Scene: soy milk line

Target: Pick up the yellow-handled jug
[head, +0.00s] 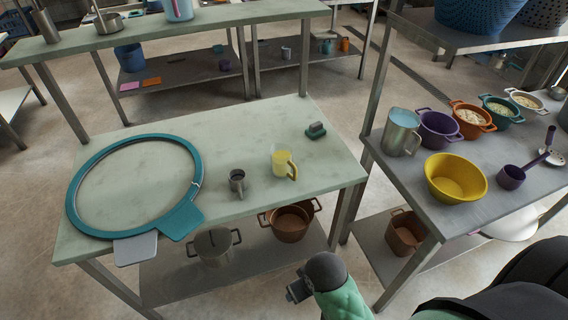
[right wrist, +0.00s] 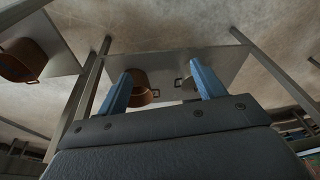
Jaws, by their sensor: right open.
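The yellow-handled jug (head: 281,161) stands upright on the pale green worktop, near its right front part. Its yellow handle (head: 293,171) faces right and toward the front. My right gripper (right wrist: 162,82) is open in the right wrist view, with two blue fingers apart and nothing between them up close. The jug cannot be made out in that view. A dark and green part of my arm shows at the bottom of the head view, in front of the table and well apart from the jug. My left gripper is not in view.
A small dark metal cup (head: 237,182) stands left of the jug, and a green-based block (head: 316,130) behind it. A large teal ring (head: 79,180) covers the worktop's left side. A yellow bowl (head: 455,178) stands on the right table.

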